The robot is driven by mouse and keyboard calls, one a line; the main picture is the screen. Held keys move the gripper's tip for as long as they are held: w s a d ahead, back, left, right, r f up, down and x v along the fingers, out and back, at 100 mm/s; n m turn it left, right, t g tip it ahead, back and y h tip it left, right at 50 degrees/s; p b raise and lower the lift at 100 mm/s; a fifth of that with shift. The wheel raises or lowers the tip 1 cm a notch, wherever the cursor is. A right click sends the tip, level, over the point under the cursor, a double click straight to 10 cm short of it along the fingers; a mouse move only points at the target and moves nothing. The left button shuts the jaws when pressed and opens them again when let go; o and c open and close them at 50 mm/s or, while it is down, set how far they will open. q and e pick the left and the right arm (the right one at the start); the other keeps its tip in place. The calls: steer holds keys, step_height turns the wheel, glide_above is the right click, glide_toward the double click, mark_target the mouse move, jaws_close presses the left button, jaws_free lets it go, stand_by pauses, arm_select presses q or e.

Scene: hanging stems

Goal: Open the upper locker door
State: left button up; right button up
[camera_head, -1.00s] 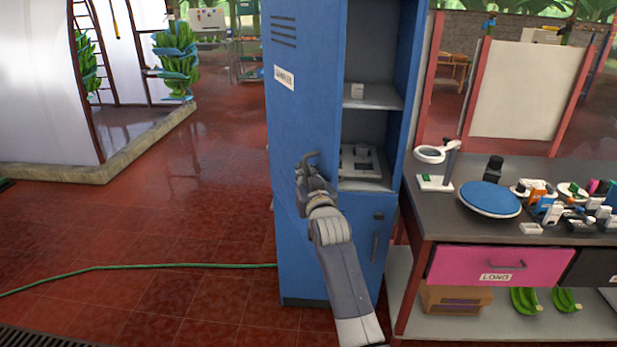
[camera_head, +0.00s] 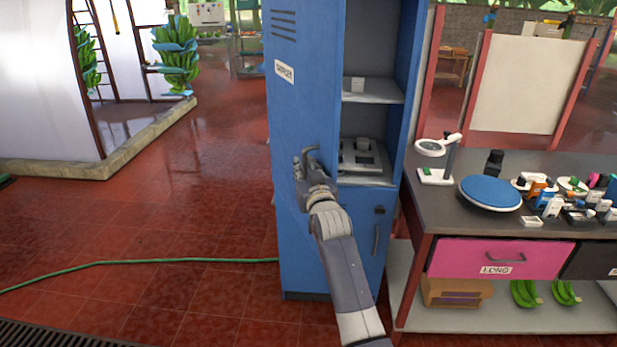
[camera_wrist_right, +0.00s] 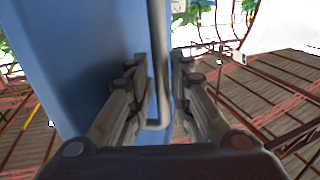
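The upper locker door (camera_head: 297,110) is the blue panel with vents and a label. It stands partly open, and the upper compartment (camera_head: 372,120) shows to its right. My right gripper (camera_head: 305,157) is at the door's face. In the right wrist view, its fingers (camera_wrist_right: 158,75) stand apart on either side of the grey door handle (camera_wrist_right: 159,50), with the blue door (camera_wrist_right: 90,70) at the left. The fingers look open, with a narrow gap beside the handle. The lower locker door (camera_head: 357,230) is shut. My left gripper is not in view.
A workbench (camera_head: 425,200) with a blue disc (camera_head: 490,193), a magnifier (camera_head: 436,150) and many small items stands close at the right. A pink drawer (camera_head: 480,258) is below. The red floor at the left is free except for a green hose (camera_head: 150,261).

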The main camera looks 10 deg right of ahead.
steer(key=s, duration=1.2)
